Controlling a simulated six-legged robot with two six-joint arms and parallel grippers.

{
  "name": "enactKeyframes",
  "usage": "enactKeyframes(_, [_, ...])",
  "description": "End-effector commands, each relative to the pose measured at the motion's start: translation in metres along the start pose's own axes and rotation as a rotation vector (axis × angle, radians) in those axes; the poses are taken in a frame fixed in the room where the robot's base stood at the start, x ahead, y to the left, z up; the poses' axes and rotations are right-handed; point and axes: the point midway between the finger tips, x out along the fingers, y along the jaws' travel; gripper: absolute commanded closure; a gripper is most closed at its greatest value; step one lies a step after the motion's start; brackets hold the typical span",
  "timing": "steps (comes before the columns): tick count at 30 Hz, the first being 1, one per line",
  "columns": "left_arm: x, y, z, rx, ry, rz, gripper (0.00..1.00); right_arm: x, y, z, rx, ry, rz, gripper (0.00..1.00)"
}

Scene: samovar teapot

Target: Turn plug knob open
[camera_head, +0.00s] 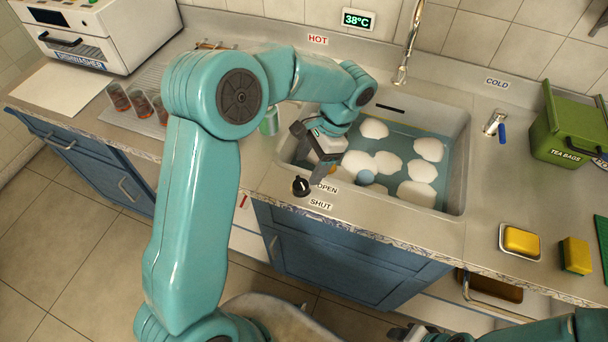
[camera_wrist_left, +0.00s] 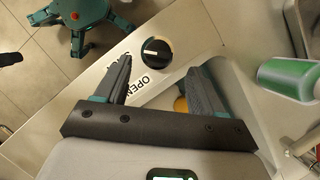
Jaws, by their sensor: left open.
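The plug knob (camera_head: 301,186) is a round black knob with a white mark, on the counter's front edge left of the sink. It also shows in the left wrist view (camera_wrist_left: 155,53), its mark lying roughly across that picture. The word OPEN (camera_head: 327,188) is beside it and SHUT (camera_head: 320,204) is below right. My left gripper (camera_head: 318,180) is open above the counter, close to the knob. In the left wrist view, the knob appears just past and between the two fingertips (camera_wrist_left: 157,68); no contact shows. My right gripper (camera_head: 410,332) is partly seen at the bottom edge, its jaws unclear.
The sink (camera_head: 462,165) holds bluish water with several white rounded pieces. A green bottle (camera_wrist_left: 288,78) stands near the gripper. Several glasses (camera_head: 140,103) stand at the left. A green tea-bag box (camera_head: 568,130) and yellow sponge (camera_head: 521,240) are at the right.

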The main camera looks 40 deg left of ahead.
Motion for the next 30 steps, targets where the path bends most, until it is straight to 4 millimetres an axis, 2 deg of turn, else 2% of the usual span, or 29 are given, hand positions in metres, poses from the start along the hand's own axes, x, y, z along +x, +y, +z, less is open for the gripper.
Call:
enactKeyframes(3, [0.023, 0.0, 0.0, 0.0, -0.003, 0.002, 0.31, -0.002, -0.001, 0.0, 0.0, -0.001, 0.0, 0.57])
enactKeyframes(9, [0.046, -0.001, -0.002, 0.0, -0.002, 0.0, 0.31, -0.003, -0.001, 0.0, 0.0, -0.001, 0.0, 0.57])
enactKeyframes(19, [0.05, -0.002, -0.003, 0.0, 0.0, 0.0, 0.31, -0.003, -0.001, 0.0, 0.0, -0.001, 0.0, 0.57])
enactKeyframes(20, [0.05, -0.002, -0.003, 0.0, 0.0, 0.0, 0.35, -0.003, -0.001, 0.0, 0.0, -0.001, 0.0, 0.57])
enactKeyframes(24, [0.05, -0.002, -0.004, 0.0, 0.0, -0.001, 0.8, -0.003, -0.001, 0.0, 0.0, 0.0, 0.0, 0.57])
enactKeyframes(25, [0.05, -0.002, -0.004, 0.0, 0.001, -0.001, 0.88, -0.003, -0.001, 0.0, 0.0, 0.0, 0.0, 0.57])
enactKeyframes(30, [0.05, -0.002, -0.003, -0.003, 0.001, 0.0, 0.88, -0.003, -0.001, 0.0, 0.0, -0.001, 0.0, 0.57])
